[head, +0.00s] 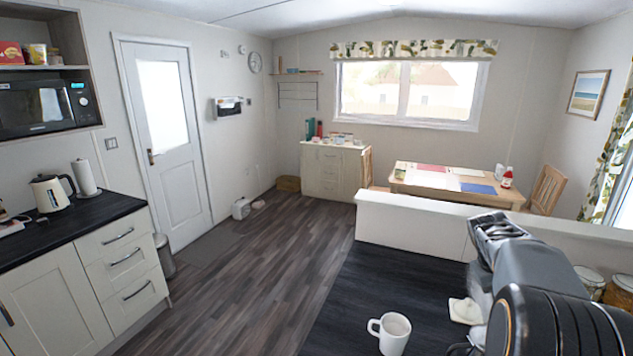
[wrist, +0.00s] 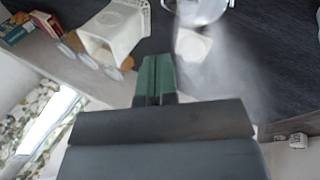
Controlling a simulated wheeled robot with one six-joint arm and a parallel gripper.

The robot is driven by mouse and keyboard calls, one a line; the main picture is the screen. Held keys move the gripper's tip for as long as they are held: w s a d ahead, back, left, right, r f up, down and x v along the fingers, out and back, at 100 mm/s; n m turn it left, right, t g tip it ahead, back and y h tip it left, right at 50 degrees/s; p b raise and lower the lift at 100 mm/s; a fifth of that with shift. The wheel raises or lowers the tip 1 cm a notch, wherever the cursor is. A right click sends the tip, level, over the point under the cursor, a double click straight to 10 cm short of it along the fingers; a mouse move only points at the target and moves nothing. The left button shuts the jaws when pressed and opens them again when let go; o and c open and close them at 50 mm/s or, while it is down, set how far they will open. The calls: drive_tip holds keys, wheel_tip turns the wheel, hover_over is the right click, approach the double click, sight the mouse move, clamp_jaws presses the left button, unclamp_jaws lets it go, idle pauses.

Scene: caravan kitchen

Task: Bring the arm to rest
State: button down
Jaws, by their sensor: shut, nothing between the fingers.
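My gripper (wrist: 154,66) shows in the wrist view with its two green fingers together, shut and empty. It hangs over the dark worktop, with nothing touching the fingertips that I can see. In the head view my arm is folded at the lower right, above the dark worktop (head: 345,300); its links hide part of the worktop, and I cannot make out the fingers there.
A white mug (head: 396,336) stands on the worktop, left of my arm. A small cream square item (head: 466,311) lies close to the arm; the wrist view also shows a clear glass vessel (wrist: 205,8) and a cream container (wrist: 116,36). Lidded jars (head: 590,281) stand at the right.

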drive_tip(key=s+a+t+y, duration=0.1)
drive_tip(key=s+a, duration=0.3)
drive_tip(key=a, duration=0.6)
drive_tip(key=s+a+n+t+y, duration=0.1)
drive_tip(key=s+a, duration=0.3)
drive_tip(key=a, duration=0.5)
drive_tip(key=s+a+f+t+y, duration=0.1)
drive_tip(key=s+a+t+y, duration=0.2)
drive_tip(key=a, duration=0.7)
drive_tip(key=shift+s+a+n, duration=0.3)
drive_tip(key=shift+s+n, duration=0.1)
drive_tip(key=shift+s, duration=0.6)
drive_tip(key=shift+d+f, duration=0.1)
